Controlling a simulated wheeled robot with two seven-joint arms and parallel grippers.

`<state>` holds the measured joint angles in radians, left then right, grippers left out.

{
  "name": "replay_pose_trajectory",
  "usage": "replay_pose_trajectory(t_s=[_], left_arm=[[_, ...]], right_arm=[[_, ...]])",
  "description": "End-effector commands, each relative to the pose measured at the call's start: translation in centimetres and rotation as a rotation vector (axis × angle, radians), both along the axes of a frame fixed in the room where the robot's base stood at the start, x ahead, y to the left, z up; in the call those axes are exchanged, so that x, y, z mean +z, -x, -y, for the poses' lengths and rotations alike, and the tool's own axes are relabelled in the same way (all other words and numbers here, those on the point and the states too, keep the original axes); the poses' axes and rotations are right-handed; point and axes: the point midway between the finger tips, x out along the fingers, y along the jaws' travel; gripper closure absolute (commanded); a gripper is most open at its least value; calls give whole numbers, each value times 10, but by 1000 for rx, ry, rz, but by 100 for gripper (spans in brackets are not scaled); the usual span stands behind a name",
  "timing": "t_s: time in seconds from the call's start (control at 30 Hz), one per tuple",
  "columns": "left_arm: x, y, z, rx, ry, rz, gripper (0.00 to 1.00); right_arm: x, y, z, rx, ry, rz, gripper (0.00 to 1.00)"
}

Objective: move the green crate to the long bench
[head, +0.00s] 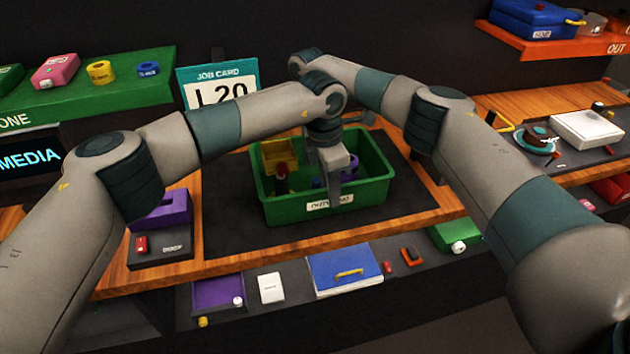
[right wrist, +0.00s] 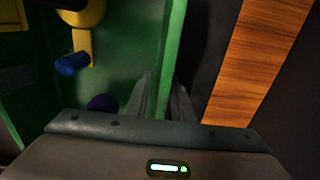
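The green crate (head: 374,191) stands on a dark mat on a wooden-edged bench, in the middle of the head view. It holds a yellow bin (head: 279,154), a dark red-topped item (head: 282,180) and purple pieces. My left gripper (head: 340,190) points down at the crate's front wall, one finger in front of the wall; its grip is unclear. My right gripper (right wrist: 162,90) has its fingers on both sides of a crate wall (right wrist: 172,60), close against it. In the head view my left wrist mostly hides it. Which bench is the long one is unclear.
A wooden bench (head: 500,103) on the right carries a white box (head: 587,130) and a dark round item. A job card (head: 217,85) stands behind on the left. A lower front shelf holds a blue folder (head: 345,268) and small items. A purple-topped box (head: 165,212) sits left of the mat.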

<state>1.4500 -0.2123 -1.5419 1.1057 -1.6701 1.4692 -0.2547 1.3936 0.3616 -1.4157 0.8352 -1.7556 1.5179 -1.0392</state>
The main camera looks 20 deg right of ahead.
Motion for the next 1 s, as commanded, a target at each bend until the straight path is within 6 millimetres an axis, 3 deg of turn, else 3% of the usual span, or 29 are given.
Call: replay_pose_trajectory(t_s=[0.03,0.1,0.33,0.8,1.0], left_arm=[[20,-3,6,2,25,12,77],[29,-3,6,3,28,13,77],[48,-2,5,8,30,13,77],[47,1,5,-3,24,9,77],[45,2,4,-4,19,6,77]], right_arm=[[-10,4,-1,4,4,-12,78],[-12,5,-1,5,6,-15,78],[-12,6,-5,12,7,-15,78],[-7,4,-6,12,3,-10,78],[5,2,-6,11,2,-6,78]])
